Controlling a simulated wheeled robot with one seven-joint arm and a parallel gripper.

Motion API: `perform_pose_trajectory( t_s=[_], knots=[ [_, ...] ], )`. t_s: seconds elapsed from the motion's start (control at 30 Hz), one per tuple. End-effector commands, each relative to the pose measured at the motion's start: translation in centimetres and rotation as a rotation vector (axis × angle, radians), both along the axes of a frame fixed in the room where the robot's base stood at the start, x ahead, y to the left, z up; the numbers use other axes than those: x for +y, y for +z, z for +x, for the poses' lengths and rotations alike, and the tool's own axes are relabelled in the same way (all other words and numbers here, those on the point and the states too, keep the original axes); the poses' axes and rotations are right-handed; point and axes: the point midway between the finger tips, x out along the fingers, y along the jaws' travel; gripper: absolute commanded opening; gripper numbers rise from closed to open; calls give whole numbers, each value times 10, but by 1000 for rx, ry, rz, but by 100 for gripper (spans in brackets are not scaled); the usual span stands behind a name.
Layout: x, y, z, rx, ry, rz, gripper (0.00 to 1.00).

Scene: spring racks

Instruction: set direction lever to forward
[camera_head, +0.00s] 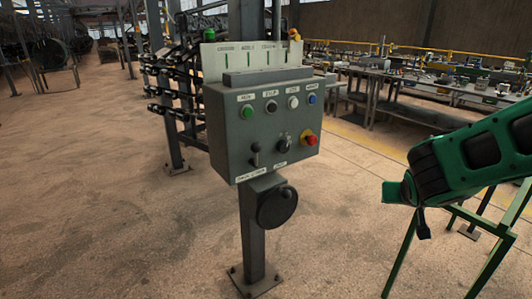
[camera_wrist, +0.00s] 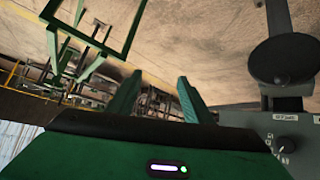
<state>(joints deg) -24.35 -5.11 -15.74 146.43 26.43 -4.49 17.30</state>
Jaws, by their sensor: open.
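A grey control box (camera_head: 262,122) stands on a post in the middle of the head view. A small black lever (camera_head: 255,157) sits low on its left front, pointing roughly upward; it appears to be the direction lever. Its label below is too small to read surely. My gripper (camera_wrist: 157,92) is open and empty, with two green fingers apart in the wrist view. In the head view my arm is at the right, well clear of the box. In the wrist view the box (camera_wrist: 294,130) shows only partly at the right edge, and the lever is not clearly visible there.
The box also has a black rotary knob (camera_head: 283,144), a red button (camera_head: 310,140), and a row with a green button (camera_head: 247,111). A black round disc (camera_head: 277,207) juts from the post below. A green frame (camera_head: 450,226) stands at right. Floor before the box is clear.

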Motion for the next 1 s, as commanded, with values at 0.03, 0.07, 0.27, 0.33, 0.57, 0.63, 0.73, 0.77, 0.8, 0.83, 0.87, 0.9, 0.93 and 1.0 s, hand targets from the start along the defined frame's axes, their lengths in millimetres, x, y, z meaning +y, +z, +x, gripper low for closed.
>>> perform_pose_trajectory(
  t_s=[0.03, 0.07, 0.27, 0.33, 0.57, 0.63, 0.73, 0.77, 0.8, 0.83, 0.87, 0.9, 0.93, 1.0],
  knots=[
    [25, 2, 21, -61, 63, -30, 46],
    [39, 6, 33, -105, 98, -45, 46],
    [157, 35, 86, -394, 370, -101, 46],
    [204, 45, 92, -486, 476, -105, 46],
    [321, 66, 77, -694, 751, -77, 46],
    [340, 69, 72, -726, 796, -68, 46],
    [353, 72, 69, -750, 828, -61, 46],
    [355, 73, 69, -753, 831, -60, 46],
    [356, 73, 70, -756, 834, -58, 46],
    [357, 73, 72, -757, 834, -59, 46],
    [357, 73, 74, -757, 833, -59, 46],
    [358, 73, 76, -756, 832, -58, 46],
    [359, 73, 79, -756, 830, -58, 46],
    [362, 73, 86, -755, 829, -58, 46]
  ],
)
